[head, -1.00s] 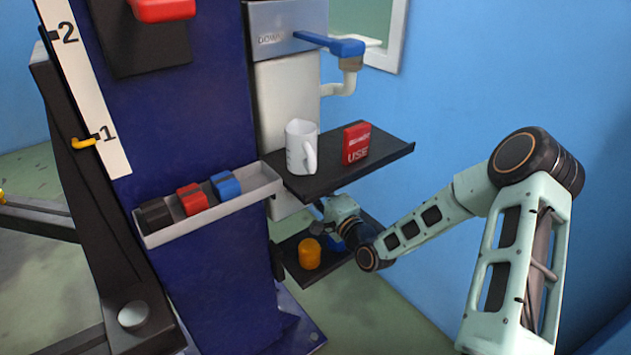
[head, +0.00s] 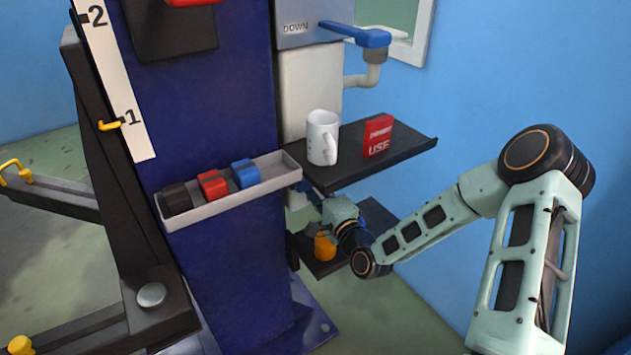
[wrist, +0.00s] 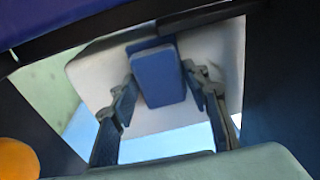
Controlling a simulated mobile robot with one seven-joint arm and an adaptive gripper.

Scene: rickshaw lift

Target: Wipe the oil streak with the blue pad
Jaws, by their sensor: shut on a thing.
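My gripper (head: 320,222) is below the upper shelf, beside the column, partly hidden by its own wrist. In the wrist view its two fingers (wrist: 160,82) are on either side of a blue pad (wrist: 158,76) and shut on it. The pad is beyond the palm, in front of a pale, whitish surface. A dark band shows just above the pad; I cannot tell what it is. I cannot make out the oil streak in either view. Another blue block (head: 246,173) sits in the narrow tray.
The tray (head: 236,201) also holds a black and a red block. A white mug (head: 321,138) and a red box (head: 377,136) stand on the upper shelf (head: 410,145). An orange object (head: 325,248) is close under my gripper on the lower shelf (head: 375,216).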

